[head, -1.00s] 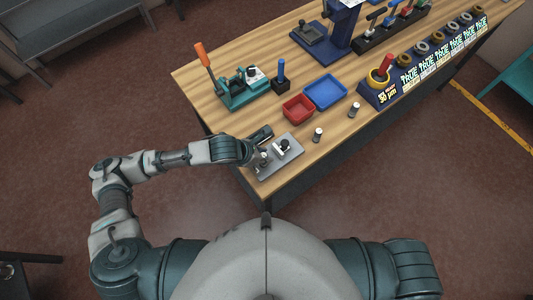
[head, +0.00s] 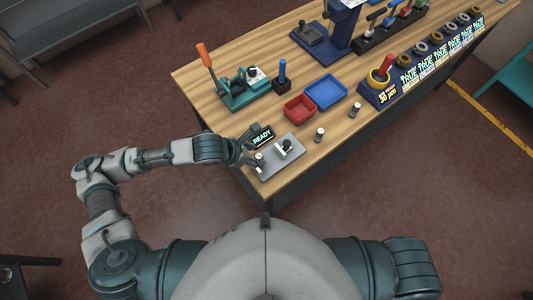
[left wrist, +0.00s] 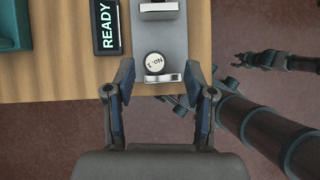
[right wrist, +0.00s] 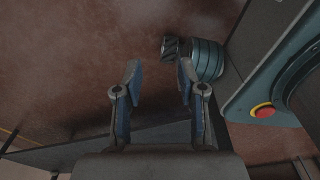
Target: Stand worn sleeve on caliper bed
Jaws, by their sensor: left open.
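The grey caliper bed (head: 268,168) lies at the table's near left corner; it also shows in the left wrist view (left wrist: 174,40). A small round sleeve with a pale top marked "NO.1" (left wrist: 155,63) stands upright on the bed, beside a bright metal jaw (left wrist: 163,78); it shows small in the head view (head: 259,157). I cannot tell whether sleeve and jaw touch. My left gripper (left wrist: 162,85) is open, its fingers apart on the near side of the sleeve. My right gripper (right wrist: 158,68) is open and empty over the floor, away from the table.
A display reading READY (head: 262,136) stands beside the bed. Two more small cylinders (head: 319,135) (head: 355,109) stand along the near table edge. A red tray (head: 299,108), blue tray (head: 326,92) and teal press (head: 245,90) sit behind. Wood between them is clear.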

